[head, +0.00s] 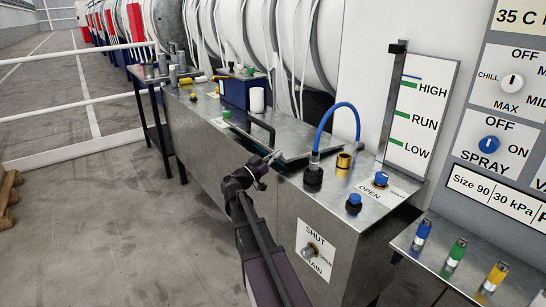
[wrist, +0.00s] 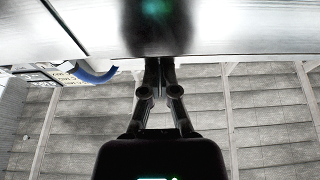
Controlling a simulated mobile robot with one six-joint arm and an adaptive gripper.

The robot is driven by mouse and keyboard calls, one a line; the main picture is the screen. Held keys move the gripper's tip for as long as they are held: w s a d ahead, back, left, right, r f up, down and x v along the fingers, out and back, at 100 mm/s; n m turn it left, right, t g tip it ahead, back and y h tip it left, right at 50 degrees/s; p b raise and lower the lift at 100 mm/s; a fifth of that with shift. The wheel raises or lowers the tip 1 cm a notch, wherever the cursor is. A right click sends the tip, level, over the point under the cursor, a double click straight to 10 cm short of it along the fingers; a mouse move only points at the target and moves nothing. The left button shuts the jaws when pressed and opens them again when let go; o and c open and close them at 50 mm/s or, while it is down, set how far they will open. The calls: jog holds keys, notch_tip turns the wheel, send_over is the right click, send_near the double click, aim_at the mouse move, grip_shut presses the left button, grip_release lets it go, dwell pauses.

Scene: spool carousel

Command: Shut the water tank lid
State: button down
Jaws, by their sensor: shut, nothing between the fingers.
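The water tank (head: 222,152) is a long metal box in the middle of the head view. Its metal lid (head: 290,145) lies low over the top, with a dark bar handle (head: 262,128). My gripper (head: 270,158) is shut and empty at the lid's near edge, close to the handle. In the wrist view the shut fingertips (wrist: 160,62) point at a shiny metal face that mirrors the gripper darkly; whether they touch it is unclear.
A level gauge (head: 418,112) rises behind. A drain knob (head: 311,249) is on the front.

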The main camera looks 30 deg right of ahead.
jog(key=shift+r, duration=0.1)
jog(key=shift+d+r+p, duration=0.2)
jog(key=shift+r+p, duration=1.85)
jog(key=shift+p, duration=0.1)
jog(key=shift+a+f+b, duration=1)
jog(key=shift+a, duration=0.05)
jog(key=f+b+v, duration=0.1)
jog(key=b+v, duration=0.2)
jog(key=v, duration=0.4)
jog(key=shift+d+f+b, duration=0.2)
jog(key=shift+f+b, duration=0.1)
jog(key=shift+b, duration=0.1)
